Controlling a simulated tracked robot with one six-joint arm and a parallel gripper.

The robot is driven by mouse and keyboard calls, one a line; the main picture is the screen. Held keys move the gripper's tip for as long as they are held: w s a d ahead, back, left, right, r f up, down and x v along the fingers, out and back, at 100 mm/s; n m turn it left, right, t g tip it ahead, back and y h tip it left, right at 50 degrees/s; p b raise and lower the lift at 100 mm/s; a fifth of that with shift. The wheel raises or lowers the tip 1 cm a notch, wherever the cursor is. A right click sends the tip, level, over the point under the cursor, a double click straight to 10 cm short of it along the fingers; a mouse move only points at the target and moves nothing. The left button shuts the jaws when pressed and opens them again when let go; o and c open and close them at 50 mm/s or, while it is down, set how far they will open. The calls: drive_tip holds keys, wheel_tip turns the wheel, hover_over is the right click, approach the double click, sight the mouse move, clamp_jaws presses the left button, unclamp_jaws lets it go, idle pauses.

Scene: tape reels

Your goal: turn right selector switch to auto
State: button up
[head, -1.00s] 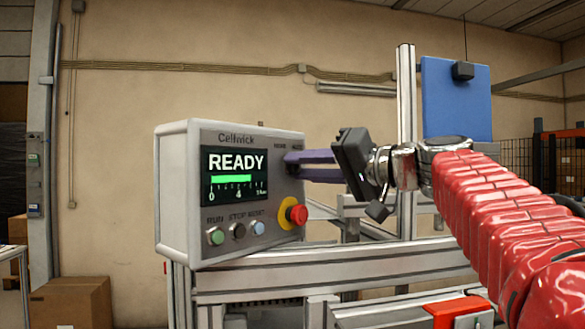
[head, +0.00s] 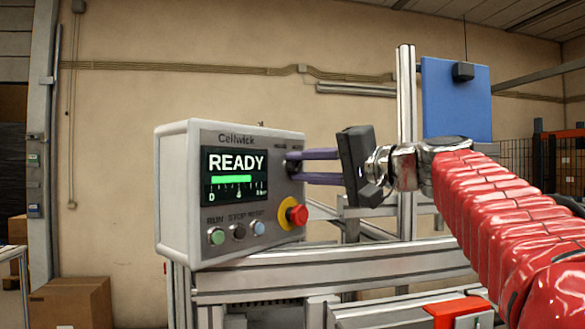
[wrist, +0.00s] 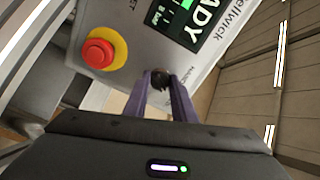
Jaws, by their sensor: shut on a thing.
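The control box (head: 178,190) carries a screen reading READY. The selector switch, a small dark knob (wrist: 160,78), is on the right part of its face, above the red emergency stop (head: 297,214). My gripper (head: 298,166) reaches in from the right with its two purple fingers at the knob. In the wrist view the fingertips (wrist: 161,84) sit on either side of the knob and are shut on it. The fingers mostly hide the knob in the head view, and I cannot read which position it points to.
The red emergency stop on its yellow ring (wrist: 98,53) is close beside the fingers. Green, black and blue buttons (head: 238,231) line the lower face. The box stands on an aluminium frame (head: 330,282), with an upright post (head: 405,120) behind my wrist.

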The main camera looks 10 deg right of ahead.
drive_tip(key=o, duration=1.1)
drive_tip(key=shift+d, duration=0.1)
drive_tip(key=v, duration=1.3)
drive_tip(key=shift+s+d+f, duration=0.1)
drive_tip(key=shift+s+d, duration=0.15)
